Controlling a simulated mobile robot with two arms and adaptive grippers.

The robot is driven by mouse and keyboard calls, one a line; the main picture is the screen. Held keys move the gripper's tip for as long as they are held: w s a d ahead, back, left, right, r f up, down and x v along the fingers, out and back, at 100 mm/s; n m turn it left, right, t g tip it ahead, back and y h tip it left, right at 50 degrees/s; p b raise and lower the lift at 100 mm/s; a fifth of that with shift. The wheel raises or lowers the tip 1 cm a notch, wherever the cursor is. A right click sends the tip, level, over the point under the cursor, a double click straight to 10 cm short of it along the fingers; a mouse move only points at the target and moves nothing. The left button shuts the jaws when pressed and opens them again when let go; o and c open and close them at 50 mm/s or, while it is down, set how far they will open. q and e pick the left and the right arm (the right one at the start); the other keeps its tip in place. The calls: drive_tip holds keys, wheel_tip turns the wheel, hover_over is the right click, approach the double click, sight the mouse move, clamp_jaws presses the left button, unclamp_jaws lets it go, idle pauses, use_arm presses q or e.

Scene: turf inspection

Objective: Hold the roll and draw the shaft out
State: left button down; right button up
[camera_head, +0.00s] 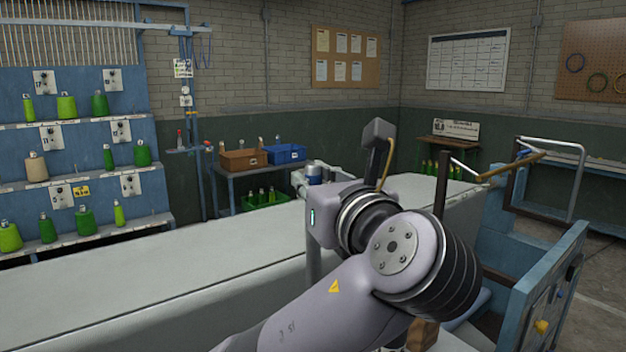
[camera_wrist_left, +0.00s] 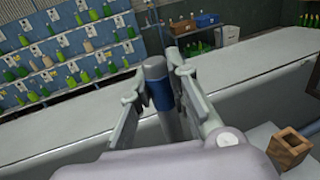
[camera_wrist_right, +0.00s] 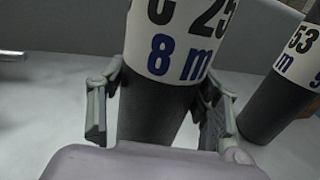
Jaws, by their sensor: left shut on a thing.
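A grey upright shaft with a blue band (camera_wrist_left: 162,94) stands between the fingers of my left gripper (camera_wrist_left: 156,84), which is shut on it. In the head view the left gripper (camera_head: 314,176) is at the long pale surface, with the blue band showing between its fingers. In the right wrist view a dark roll with a white printed label (camera_wrist_right: 160,105) fills the space between the fingers of my right gripper (camera_wrist_right: 158,105). The fingers flank the roll below its label; whether they press on it is unclear. The right gripper does not show in the head view.
A second dark labelled roll (camera_wrist_right: 272,105) stands close at the right. The long pale surface (camera_head: 150,270) is mostly bare. A blue cart (camera_head: 530,260) with a metal frame is at the right. A wooden box (camera_wrist_left: 289,148) is near.

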drive_tip(key=o, duration=0.5)
